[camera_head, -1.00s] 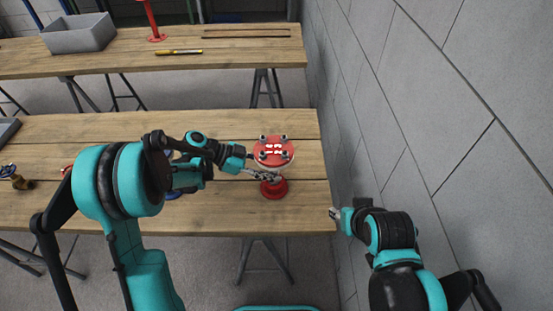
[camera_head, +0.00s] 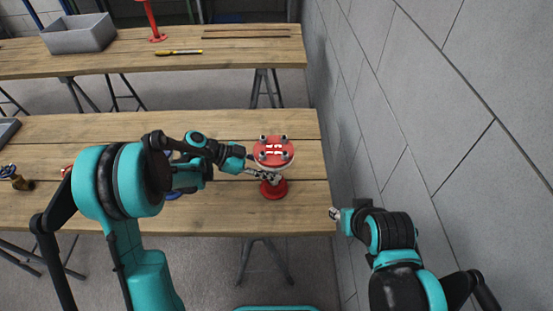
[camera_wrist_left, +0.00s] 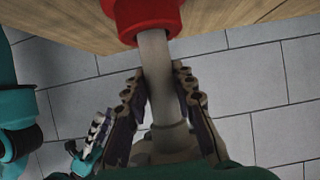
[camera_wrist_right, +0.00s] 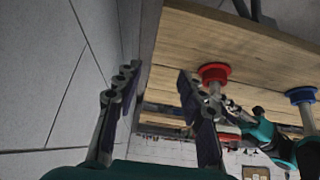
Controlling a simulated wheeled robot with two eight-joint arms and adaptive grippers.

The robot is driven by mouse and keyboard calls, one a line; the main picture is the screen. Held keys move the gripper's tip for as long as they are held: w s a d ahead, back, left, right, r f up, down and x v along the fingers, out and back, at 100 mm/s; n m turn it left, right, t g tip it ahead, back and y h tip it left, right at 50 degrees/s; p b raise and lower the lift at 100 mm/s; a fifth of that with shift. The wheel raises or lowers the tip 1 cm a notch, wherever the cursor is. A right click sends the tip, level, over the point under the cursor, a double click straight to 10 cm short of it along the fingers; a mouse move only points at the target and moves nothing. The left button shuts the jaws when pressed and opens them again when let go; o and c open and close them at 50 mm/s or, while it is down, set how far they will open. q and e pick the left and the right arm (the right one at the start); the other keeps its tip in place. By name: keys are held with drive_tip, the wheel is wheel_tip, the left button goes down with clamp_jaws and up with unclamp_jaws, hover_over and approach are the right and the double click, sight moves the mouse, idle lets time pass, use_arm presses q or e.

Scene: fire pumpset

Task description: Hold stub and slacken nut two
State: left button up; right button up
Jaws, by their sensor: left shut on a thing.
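The stub (camera_head: 273,153) stands upright near the right end of the near table, with a red round top flange, a pale neck and a red base (camera_head: 273,189). Several dark nuts (camera_head: 284,138) sit around the top flange, with white marks between them; I cannot tell which is nut two. My left gripper (camera_head: 266,175) is shut on the stub's neck, which shows between its fingers in the left wrist view (camera_wrist_left: 155,75). My right gripper (camera_head: 334,213) is open and empty, off the table's right end; its parted fingers show in the right wrist view (camera_wrist_right: 155,85).
The near table (camera_head: 225,220) ends just right of the stub, and a grey block wall (camera_head: 420,120) runs close along the right. A blue flanged piece (camera_wrist_right: 300,95) stands farther along the table. A far table holds a grey bin (camera_head: 78,35).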

drive_tip(key=shift+c, duration=0.3)
wheel_tip(320, 180, up, 18)
drive_tip(key=m+g, duration=0.7)
drive_tip(key=m, duration=0.8)
hover_over(285, 154)
wheel_tip(285, 154, down, 12)
drive_tip(key=shift+r, duration=0.25)
clamp_jaws()
